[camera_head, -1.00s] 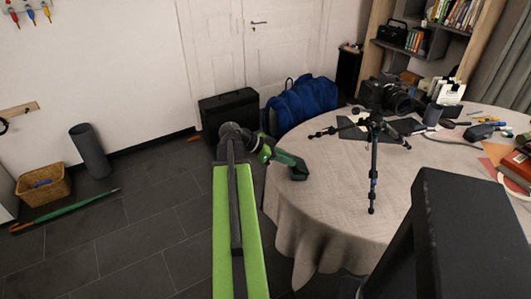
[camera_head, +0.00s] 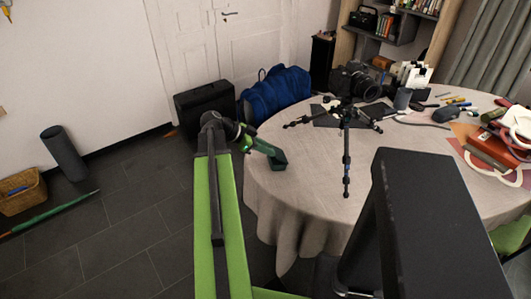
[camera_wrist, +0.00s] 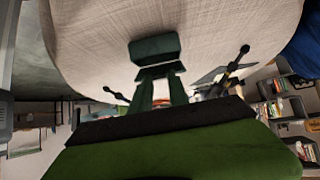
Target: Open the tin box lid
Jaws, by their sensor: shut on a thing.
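My gripper (camera_head: 262,148) is at the left edge of the round table (camera_head: 300,190), at the end of my green arm. In the wrist view my gripper (camera_wrist: 160,88) is shut on a small dark green block-like thing (camera_wrist: 155,48). This dark green thing also shows in the head view (camera_head: 278,161), against the pale tablecloth. I cannot tell whether it is the tin box's lid or the whole tin, nor whether it touches the cloth. No separate tin box can be made out.
A small black tripod (camera_head: 346,140) stands on the table just right of my gripper. A camera (camera_head: 354,82) is behind it. Books (camera_head: 492,148) and papers lie at the right. A blue bag (camera_head: 275,92) and a black case (camera_head: 205,104) stand beyond the table. Bare cloth lies between gripper and tripod.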

